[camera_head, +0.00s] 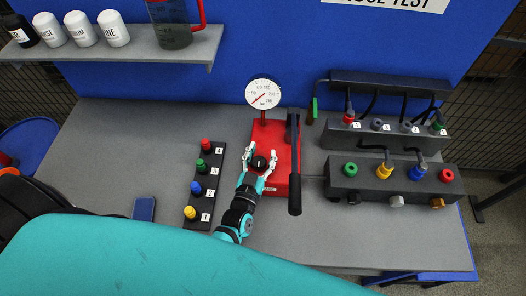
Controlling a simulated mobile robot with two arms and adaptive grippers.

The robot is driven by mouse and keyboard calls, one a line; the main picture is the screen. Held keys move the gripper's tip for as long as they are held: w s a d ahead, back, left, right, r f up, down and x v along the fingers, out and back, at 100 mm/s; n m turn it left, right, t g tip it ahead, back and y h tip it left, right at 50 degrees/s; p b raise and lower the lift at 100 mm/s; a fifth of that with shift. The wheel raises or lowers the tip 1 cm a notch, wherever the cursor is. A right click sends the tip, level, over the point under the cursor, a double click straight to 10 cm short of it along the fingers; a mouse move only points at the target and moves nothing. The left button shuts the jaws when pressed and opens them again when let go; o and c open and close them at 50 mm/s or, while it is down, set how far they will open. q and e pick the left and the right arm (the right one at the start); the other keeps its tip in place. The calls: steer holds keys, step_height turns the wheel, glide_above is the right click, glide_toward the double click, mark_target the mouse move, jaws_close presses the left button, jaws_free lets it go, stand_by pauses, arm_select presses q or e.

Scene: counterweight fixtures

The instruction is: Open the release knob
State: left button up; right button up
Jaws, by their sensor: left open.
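The release knob (259,162) is a round black knob with a white mark, on the top of a red pump unit (283,155). The unit carries a round pressure gauge (263,93) at its back and a long black lever (295,165) along its right side. My left gripper (260,158) is open, with one light finger on each side of the knob. I cannot tell whether the fingers touch it. My right gripper does not show.
Left of the unit lies a black strip (208,172) with coloured caps. Black manifold blocks (390,178) with hoses and coloured fittings stand at the right. A shelf (120,48) with white bottles is at upper left. The grey table (330,235) is clear in front.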

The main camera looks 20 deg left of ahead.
arm_select(q)
steer(key=s, duration=1.1)
steer(key=shift+d, duration=0.45)
